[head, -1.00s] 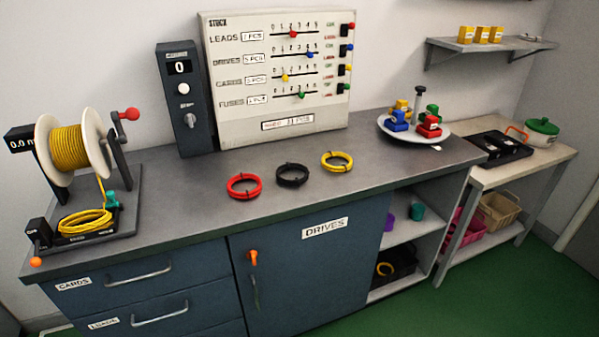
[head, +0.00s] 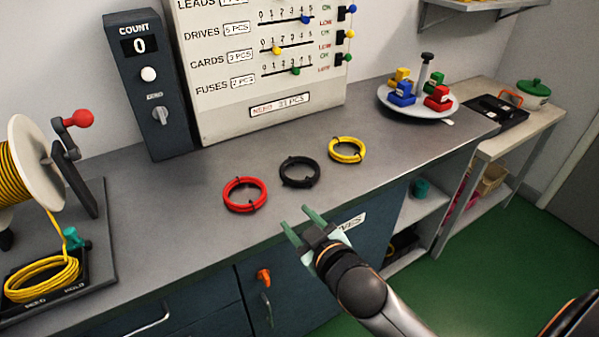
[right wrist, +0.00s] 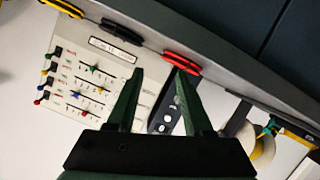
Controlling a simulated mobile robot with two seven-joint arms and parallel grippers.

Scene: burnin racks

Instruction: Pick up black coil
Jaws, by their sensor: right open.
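The black coil (head: 299,172) lies flat on the grey bench top, between the red coil (head: 244,194) on its left and the yellow coil (head: 347,150) on its right. My right gripper (head: 297,219) is open and empty, with green fingers, near the bench's front edge below the black coil in the picture. It does not touch any coil. The right wrist view looks inverted; there the black coil (right wrist: 122,30) shows beyond the open fingers (right wrist: 160,74), up and left of them. My left gripper is not in view.
A count box (head: 140,88) and a big slider panel (head: 262,110) stand behind the coils. A yellow wire spool (head: 32,165) is at left. A round white tray (head: 418,112) with coloured blocks is at right. Bench top around the coils is clear.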

